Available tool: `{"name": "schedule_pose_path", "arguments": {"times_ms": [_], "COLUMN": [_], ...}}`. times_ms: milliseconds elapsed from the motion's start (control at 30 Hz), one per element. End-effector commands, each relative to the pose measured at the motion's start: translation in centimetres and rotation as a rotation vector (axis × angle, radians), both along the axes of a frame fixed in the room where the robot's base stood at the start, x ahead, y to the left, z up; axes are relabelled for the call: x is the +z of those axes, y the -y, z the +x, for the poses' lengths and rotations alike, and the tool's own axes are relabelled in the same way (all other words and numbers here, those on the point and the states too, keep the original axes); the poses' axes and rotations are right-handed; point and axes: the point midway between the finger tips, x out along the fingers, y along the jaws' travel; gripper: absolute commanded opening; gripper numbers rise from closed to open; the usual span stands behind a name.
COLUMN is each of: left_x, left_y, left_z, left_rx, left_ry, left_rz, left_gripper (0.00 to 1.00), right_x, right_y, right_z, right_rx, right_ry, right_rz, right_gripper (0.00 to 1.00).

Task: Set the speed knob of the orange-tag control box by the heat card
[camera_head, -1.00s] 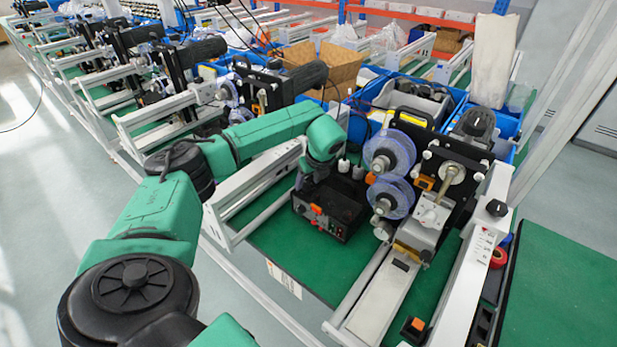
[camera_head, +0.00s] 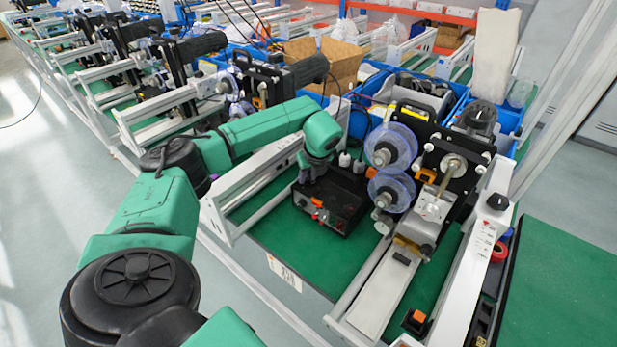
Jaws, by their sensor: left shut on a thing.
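The black control box (camera_head: 345,208) stands on the green mat with its front panel toward me. An orange tag (camera_head: 317,203) is on its front, with small red parts beside it. My left gripper (camera_head: 306,184) is at the upper left of this box, pointing down, shut on what seems to be the speed knob. The fingers and the knob are dark and mostly hidden by my wrist, so its setting cannot be read. A white printed card (camera_head: 285,273) hangs at the bench's front edge, its writing too small to read. My right gripper is not in view.
Clear blue-tinted reels (camera_head: 391,147) and a metal fixture (camera_head: 432,207) stand close to the right of the box. A white rail (camera_head: 262,180) lies to its left. Green mat (camera_head: 300,250) in front of the box is clear.

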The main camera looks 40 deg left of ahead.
Motion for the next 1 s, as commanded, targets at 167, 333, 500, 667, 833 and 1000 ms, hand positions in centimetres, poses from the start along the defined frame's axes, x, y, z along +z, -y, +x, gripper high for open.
{"name": "schedule_pose_path", "arguments": {"times_ms": [167, 333, 500, 667, 833, 1000], "left_x": [-0.3, -0.4, -0.4, -0.3, -0.2, 0.0], "left_y": [-0.2, -0.3, -0.3, -0.4, -0.5, -0.6], "left_z": [-0.1, -0.1, -0.2, -0.3, -0.3, -0.3], "left_rx": [-0.117, -0.268, -0.428, -0.578, -0.719, -0.832], "left_ry": [0.004, 0.005, 0.005, 0.006, 0.005, 0.004], "left_rz": [0.000, 0.000, 0.001, 0.000, 0.000, -0.001], "left_gripper": [0.00, 0.00, 0.00, 0.00, 0.00, 0.00], "right_x": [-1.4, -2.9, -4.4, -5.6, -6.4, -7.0], "right_y": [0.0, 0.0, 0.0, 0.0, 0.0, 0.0], "right_z": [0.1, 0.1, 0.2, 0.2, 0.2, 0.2], "right_rx": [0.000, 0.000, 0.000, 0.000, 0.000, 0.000], "right_ry": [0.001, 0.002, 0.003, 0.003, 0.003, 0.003], "right_rz": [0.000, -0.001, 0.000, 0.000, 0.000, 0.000], "right_gripper": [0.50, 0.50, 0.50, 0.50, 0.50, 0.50]}}
